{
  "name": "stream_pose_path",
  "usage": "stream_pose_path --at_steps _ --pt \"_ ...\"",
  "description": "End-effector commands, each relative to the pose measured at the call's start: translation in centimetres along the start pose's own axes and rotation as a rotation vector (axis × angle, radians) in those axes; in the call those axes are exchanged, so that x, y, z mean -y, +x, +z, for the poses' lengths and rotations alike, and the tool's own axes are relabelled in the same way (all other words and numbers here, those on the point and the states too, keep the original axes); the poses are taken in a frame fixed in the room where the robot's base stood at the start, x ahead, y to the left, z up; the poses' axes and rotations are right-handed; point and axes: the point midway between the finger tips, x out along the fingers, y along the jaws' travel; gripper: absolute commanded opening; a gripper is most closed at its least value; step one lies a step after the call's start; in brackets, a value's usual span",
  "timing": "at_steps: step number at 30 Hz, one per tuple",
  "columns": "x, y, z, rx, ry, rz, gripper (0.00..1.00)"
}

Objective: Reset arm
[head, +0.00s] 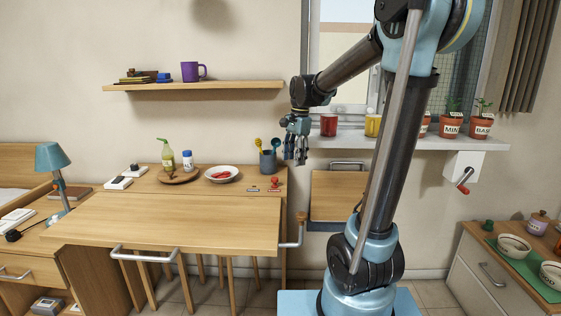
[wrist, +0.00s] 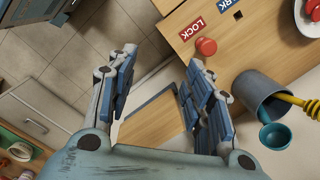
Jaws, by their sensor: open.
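My gripper (head: 295,158) hangs in the air with its fingers pointing down, just right of the worktop's back right corner. It is open and empty; in the wrist view both fingers (wrist: 158,100) stand well apart, with floor and a wooden panel visible beyond the gap. My arm reaches up and bends left from its blue base. The grey-blue utensil cup (head: 268,161) stands left of the gripper, apart from it; it also shows in the wrist view (wrist: 262,92). A red knob (head: 274,182) sits by the labels on the worktop, one reading LOCK (wrist: 192,29).
A wall panel (head: 337,200) is behind my arm. Several pots stand on the window sill (head: 345,140). A shelf (head: 195,86) is at upper left.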

Motion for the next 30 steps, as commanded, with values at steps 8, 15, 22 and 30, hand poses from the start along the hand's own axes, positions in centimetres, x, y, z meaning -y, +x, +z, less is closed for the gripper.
stream_pose_path --at_steps 8,15,22,30 --pt "-8.1 0.7 0.0 -0.042 -0.211 -0.025 0.47" --pt "-14.6 2.4 0.5 -0.086 -0.404 -0.035 0.47" --pt "-20.4 5.1 1.1 -0.132 -0.588 -0.033 0.47" --pt "-26.2 9.4 2.0 -0.186 -0.803 -0.017 0.47"
